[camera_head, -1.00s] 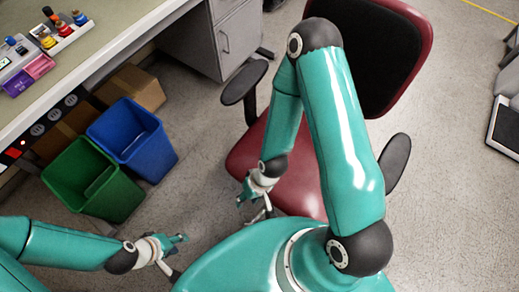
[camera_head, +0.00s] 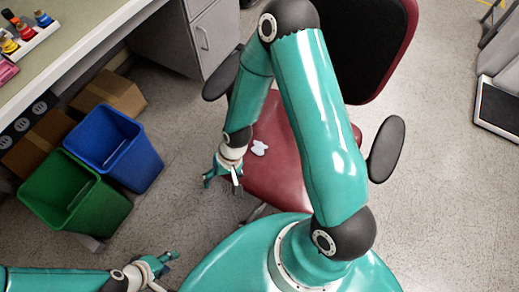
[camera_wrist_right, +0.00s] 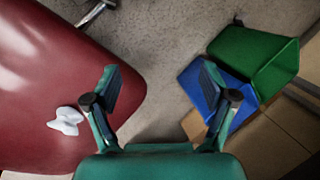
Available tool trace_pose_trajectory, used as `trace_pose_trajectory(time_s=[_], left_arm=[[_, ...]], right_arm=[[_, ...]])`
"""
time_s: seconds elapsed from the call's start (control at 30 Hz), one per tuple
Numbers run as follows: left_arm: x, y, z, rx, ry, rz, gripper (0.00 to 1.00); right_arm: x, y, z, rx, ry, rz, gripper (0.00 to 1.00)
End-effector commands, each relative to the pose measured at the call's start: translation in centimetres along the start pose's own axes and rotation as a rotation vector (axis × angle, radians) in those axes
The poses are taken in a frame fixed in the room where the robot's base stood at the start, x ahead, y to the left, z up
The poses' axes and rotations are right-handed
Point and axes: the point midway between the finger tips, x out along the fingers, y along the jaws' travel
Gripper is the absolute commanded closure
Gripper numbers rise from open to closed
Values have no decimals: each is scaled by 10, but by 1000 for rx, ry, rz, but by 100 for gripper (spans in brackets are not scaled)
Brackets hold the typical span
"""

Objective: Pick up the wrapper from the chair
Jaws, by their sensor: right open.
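The wrapper (camera_head: 260,148) is a small white crumpled piece lying on the red seat of the chair (camera_head: 280,187), near the seat's left edge. It also shows in the right wrist view (camera_wrist_right: 66,121), at the left on the red seat (camera_wrist_right: 48,62). My right gripper (camera_head: 222,183) is open and empty, left of the wrapper and just beyond the seat's edge. In the right wrist view its spread fingers (camera_wrist_right: 162,90) have floor between them, with the wrapper left of them. My left gripper (camera_head: 166,271) is open and empty, low at the left. My right arm hides part of the chair.
A green bin (camera_head: 75,195) and a blue bin (camera_head: 115,147) stand on the floor left of my right gripper, beside cardboard boxes (camera_head: 110,93). A counter (camera_head: 85,32) runs above them. The chair's black armrests (camera_head: 386,149) flank the seat. Floor is clear between bins and chair.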

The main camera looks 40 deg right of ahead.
Motion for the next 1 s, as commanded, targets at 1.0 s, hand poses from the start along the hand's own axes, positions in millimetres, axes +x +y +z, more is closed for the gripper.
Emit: trace_pose_trajectory(time_s=[1.0], left_arm=[[151, -54, -1, 0, 0, 0, 60]], right_arm=[[-42, 154, -135, 798, 218, 281, 16]])
